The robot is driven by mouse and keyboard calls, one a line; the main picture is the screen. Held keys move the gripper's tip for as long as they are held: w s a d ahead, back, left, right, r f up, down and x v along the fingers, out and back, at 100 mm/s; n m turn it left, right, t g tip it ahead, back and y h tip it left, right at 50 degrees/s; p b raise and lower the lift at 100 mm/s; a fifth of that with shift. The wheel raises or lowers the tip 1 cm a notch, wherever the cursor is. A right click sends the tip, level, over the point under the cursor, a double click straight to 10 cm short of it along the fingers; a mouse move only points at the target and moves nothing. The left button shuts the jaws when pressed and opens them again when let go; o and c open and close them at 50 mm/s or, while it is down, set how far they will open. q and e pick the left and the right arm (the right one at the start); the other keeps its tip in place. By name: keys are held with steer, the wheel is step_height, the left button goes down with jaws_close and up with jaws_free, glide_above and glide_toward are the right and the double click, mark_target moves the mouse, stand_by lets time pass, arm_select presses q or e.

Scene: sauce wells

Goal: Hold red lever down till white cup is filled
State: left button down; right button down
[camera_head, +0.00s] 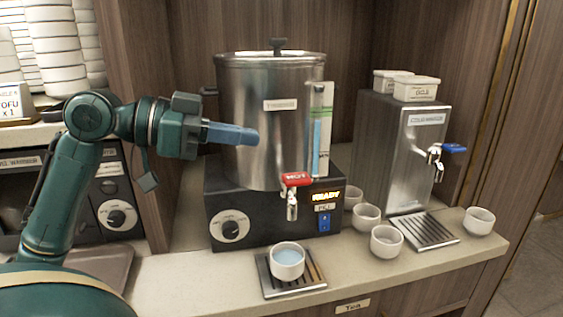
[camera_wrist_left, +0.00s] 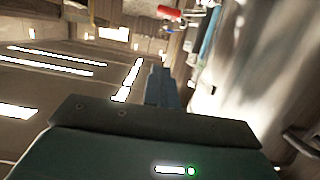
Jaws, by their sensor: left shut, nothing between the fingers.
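The red lever (camera_head: 295,179) sits on top of the tap at the front of the steel hot-water urn (camera_head: 262,130). It also shows at the top of the left wrist view (camera_wrist_left: 170,12). The white cup (camera_head: 287,263) stands upright on the drip tray (camera_head: 266,286) below the tap, with bluish water in it. I cannot make out a stream from the spout. My left gripper (camera_head: 252,137) is shut and empty, in front of the urn, above and to the left of the lever and apart from it. My right gripper is not in view.
Several empty white cups, one of them here (camera_head: 386,241), stand right of the urn. A cold-water dispenser (camera_head: 405,150) with a blue lever (camera_head: 454,148) and its own drip tray (camera_head: 425,232) is at the right. Stacked bowls (camera_head: 55,50) are at upper left.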

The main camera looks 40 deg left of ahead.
arm_select(q)
steer(key=p, duration=0.2)
glide_above(293, 177)
steer(key=s+a, duration=0.1)
steer(key=f, duration=0.1)
step_height(293, 177, down, 5)
steer(key=shift+s+a+r+b, duration=0.15)
steer(key=shift+r+b, duration=0.05)
steer(key=shift+b, duration=0.25)
